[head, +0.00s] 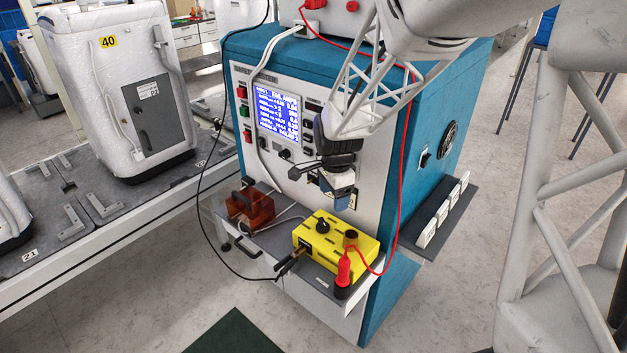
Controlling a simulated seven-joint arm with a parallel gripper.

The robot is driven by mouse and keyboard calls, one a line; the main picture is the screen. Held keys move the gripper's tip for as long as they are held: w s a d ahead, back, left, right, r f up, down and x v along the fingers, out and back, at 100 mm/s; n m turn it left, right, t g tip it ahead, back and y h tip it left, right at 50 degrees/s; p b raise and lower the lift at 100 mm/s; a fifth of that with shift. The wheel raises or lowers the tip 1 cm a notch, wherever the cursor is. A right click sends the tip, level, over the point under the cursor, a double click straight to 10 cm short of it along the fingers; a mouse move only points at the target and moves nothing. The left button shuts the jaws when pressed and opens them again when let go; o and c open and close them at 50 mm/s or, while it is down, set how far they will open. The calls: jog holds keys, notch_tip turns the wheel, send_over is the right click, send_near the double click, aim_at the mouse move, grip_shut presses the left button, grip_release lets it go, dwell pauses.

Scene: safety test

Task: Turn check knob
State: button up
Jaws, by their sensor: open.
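A yellow box (330,252) sits on the grey shelf at the front of the blue tester cabinet. A black knob (322,226) stands on top of the box, towards its back left. I cannot tell for certain that this is the check knob; the cabinet's front panel also carries a small dark knob (284,154). My gripper (314,180) is open and empty in front of the panel. It appears above and behind the yellow box, apart from the black knob. My arm hides part of the panel to the right of the screen.
A red probe (344,268) stands at the box's right corner, with a red cable running up the cabinet. A black lead (287,265) clips to its left. An orange-brown block (250,206) sits left on the shelf. A lit screen (275,111) shows text. A conveyor (110,220) runs at left.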

aim_at(323, 221)
jog(key=w+f, duration=0.1)
jog(key=w+a+f+m, duration=0.1)
jog(key=w+f, duration=0.1)
jog(key=w+a+f+m, duration=0.1)
jog(key=f, duration=0.1)
jog(key=shift+w+f, duration=0.2)
jog(key=shift+f, duration=0.1)
jog(key=shift+f, duration=3.8)
jog(key=c, duration=0.9)
